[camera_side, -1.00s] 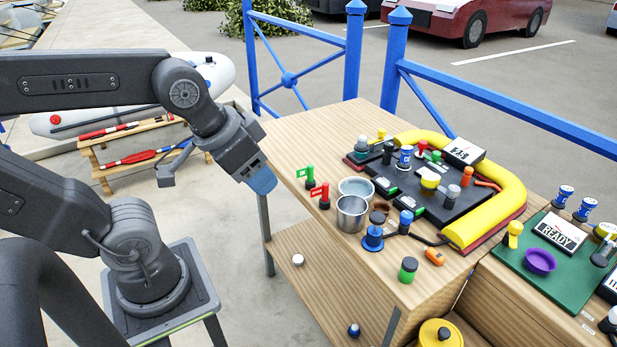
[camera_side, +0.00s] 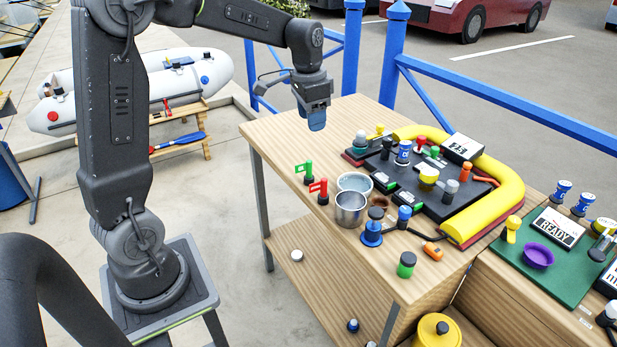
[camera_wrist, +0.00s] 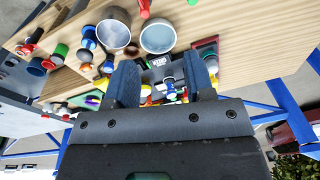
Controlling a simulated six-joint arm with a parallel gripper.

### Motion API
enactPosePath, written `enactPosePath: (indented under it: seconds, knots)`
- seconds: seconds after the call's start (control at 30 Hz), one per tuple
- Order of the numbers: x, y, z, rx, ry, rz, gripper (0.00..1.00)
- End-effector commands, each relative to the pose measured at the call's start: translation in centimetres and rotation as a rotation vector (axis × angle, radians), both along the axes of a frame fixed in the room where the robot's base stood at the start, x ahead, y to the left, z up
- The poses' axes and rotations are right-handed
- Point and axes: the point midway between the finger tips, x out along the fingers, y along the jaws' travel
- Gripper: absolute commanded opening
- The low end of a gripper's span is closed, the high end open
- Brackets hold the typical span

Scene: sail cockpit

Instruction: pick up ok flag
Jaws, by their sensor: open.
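Two small flags on dark round bases stand upright on the wooden table: a green flag (camera_side: 308,169) and, just in front of it, a red flag (camera_side: 319,188). Their lettering is too small to read, so I cannot tell which says OK. My gripper (camera_side: 316,120) is open and empty, pointing down above the table's back part, higher than and behind the flags. In the wrist view its fingers (camera_wrist: 162,80) are spread with nothing between them. Red (camera_wrist: 145,9) and green (camera_wrist: 192,2) pieces, probably the flags, are cut by that view's top edge.
Two metal cups (camera_side: 350,207) stand right of the flags. A black board (camera_side: 425,195) with several pieces lies inside a yellow tube (camera_side: 503,195). The table left of the flags is clear.

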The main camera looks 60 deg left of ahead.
Motion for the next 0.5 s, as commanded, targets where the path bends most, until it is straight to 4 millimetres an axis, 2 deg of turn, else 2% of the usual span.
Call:
enactPosePath:
  seconds: [0.03, 0.1, 0.2, 0.3, 0.5]
  knots:
    - [1.1, 1.7, -1.4, -0.008, 0.033, -0.007, 0.49]
    - [2.2, 3.5, -2.8, -0.016, 0.061, -0.023, 0.49]
    - [3.2, 5.5, -4.5, -0.028, 0.091, -0.043, 0.49]
    - [3.7, 6.5, -5.5, -0.035, 0.107, -0.054, 0.49]
    - [3.8, 6.9, -7.7, -0.039, 0.115, -0.060, 0.49]
